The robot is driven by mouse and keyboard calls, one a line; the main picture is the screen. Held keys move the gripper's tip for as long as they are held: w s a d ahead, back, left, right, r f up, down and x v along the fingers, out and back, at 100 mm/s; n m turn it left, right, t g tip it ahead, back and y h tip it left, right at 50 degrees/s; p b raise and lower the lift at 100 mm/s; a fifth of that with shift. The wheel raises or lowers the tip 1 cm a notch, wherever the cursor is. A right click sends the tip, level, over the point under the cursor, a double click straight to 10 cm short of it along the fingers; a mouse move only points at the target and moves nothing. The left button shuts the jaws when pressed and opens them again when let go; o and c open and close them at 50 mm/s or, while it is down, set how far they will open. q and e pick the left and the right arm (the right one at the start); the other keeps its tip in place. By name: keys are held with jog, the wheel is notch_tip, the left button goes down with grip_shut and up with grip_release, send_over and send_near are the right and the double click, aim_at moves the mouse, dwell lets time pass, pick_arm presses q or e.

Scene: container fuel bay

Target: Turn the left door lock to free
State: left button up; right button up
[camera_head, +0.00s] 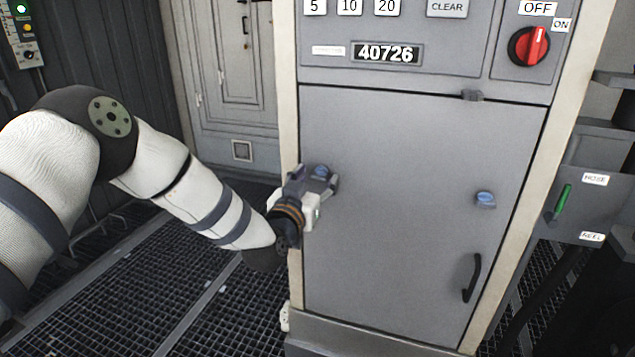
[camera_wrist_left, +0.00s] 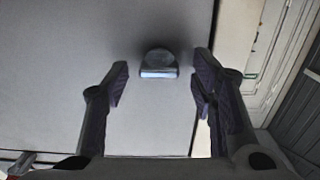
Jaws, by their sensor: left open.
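The left door lock (camera_head: 321,171) is a small round blue-grey knob near the left edge of the grey cabinet door (camera_head: 400,260). My left gripper (camera_head: 317,180) is right at it, with its fingers on either side in the head view. In the left wrist view the lock (camera_wrist_left: 158,64) shows between and just beyond the open fingers (camera_wrist_left: 160,82), with a gap on both sides. A pale bar crosses the knob and lies level in that view. The gripper holds nothing. I cannot read any lock marking. My right gripper is not in view.
A second blue lock (camera_head: 485,199) sits at the door's right side, above a black handle (camera_head: 471,278). Above the door are a 40726 counter (camera_head: 387,53) and a red switch (camera_head: 529,46). A green lever (camera_head: 562,202) stands at the right. Grating covers the floor.

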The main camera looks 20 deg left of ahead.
pick_arm(q)
jog(key=shift+w, duration=0.45)
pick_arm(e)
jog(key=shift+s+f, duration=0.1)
pick_arm(q)
jog(key=c, duration=1.2)
jog(key=shift+o, duration=0.3)
